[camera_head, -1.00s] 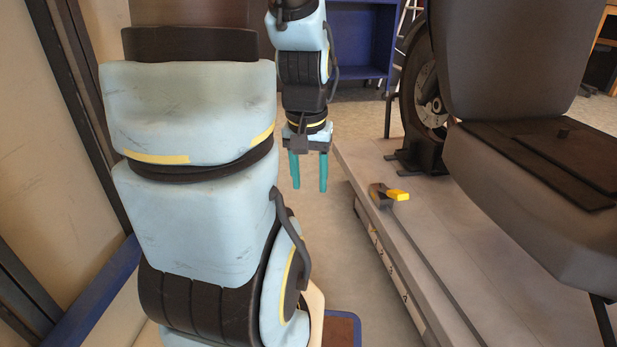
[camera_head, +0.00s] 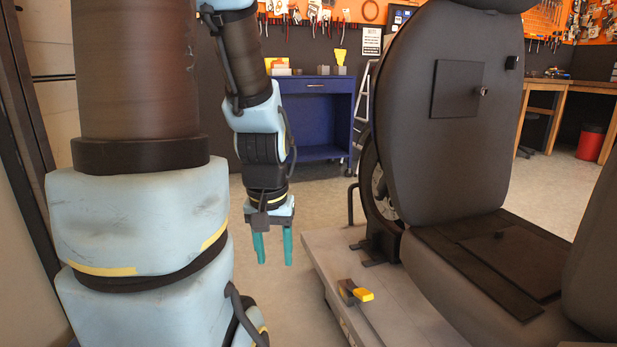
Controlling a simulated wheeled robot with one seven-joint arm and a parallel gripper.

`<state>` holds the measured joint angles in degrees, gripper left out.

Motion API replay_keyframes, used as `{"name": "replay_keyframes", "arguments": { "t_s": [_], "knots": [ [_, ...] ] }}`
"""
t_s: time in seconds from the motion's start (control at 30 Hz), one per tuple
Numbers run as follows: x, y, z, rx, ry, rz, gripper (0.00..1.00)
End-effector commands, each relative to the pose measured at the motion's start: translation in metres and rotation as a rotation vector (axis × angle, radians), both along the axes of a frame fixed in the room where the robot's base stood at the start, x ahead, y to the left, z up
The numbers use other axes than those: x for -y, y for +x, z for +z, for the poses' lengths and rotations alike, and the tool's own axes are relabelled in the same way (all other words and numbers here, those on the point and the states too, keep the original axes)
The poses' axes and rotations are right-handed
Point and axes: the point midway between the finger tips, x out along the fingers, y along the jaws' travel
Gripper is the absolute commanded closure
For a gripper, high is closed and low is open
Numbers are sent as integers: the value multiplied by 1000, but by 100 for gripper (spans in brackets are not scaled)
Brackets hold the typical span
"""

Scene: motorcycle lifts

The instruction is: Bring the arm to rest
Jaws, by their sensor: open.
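My gripper (camera_head: 273,262) hangs from my light blue and black arm near the middle of the view. Its two teal fingers point down and stand apart, with nothing between them. It is over the floor, left of the grey lift platform (camera_head: 325,248). My arm's thicker links fill the left of the view.
The platform bears a dark seat-like body (camera_head: 455,110), a wheel (camera_head: 378,185) and a small yellow-ended block (camera_head: 362,295). A blue cabinet (camera_head: 325,118) stands behind my gripper. A red bin (camera_head: 591,141) is at the far right. Floor between my gripper and the cabinet looks clear.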

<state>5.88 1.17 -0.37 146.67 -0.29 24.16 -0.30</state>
Motion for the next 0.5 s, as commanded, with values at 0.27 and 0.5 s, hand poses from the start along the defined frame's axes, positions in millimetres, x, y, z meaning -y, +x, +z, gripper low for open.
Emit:
{"name": "replay_keyframes", "arguments": {
  "t_s": [0.27, 0.5],
  "knots": [
    [0, 0, 103, 0, 0, 0, 48],
    [0, 0, 176, 0, 0, 0, 48]
  ]
}}
